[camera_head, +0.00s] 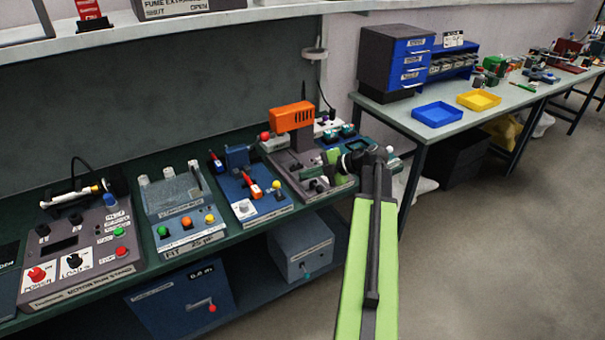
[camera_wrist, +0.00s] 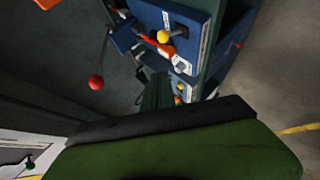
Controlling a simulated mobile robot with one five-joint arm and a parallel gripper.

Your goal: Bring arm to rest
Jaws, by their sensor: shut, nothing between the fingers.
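My green and black arm (camera_head: 368,240) reaches up from the bottom of the head view, right of the workbench's front edge. My gripper (camera_head: 333,157) is at its far end, small and partly hidden by the wrist, over or in front of the grey unit with the orange box. It is shut and holds nothing. I cannot tell its exact height above the bench. In the wrist view, a large green and black part of mine fills the bottom, and the blue panel (camera_wrist: 180,20) with a yellow knob is beyond it.
The workbench (camera_head: 150,262) carries a grey control box (camera_head: 85,250), a light blue-grey unit (camera_head: 180,205), a blue unit (camera_head: 255,205) and an orange box (camera_head: 291,116). A second table (camera_head: 390,112) with blue (camera_head: 437,114) and yellow trays (camera_head: 479,100) stands behind. The floor (camera_head: 500,240) at right is clear.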

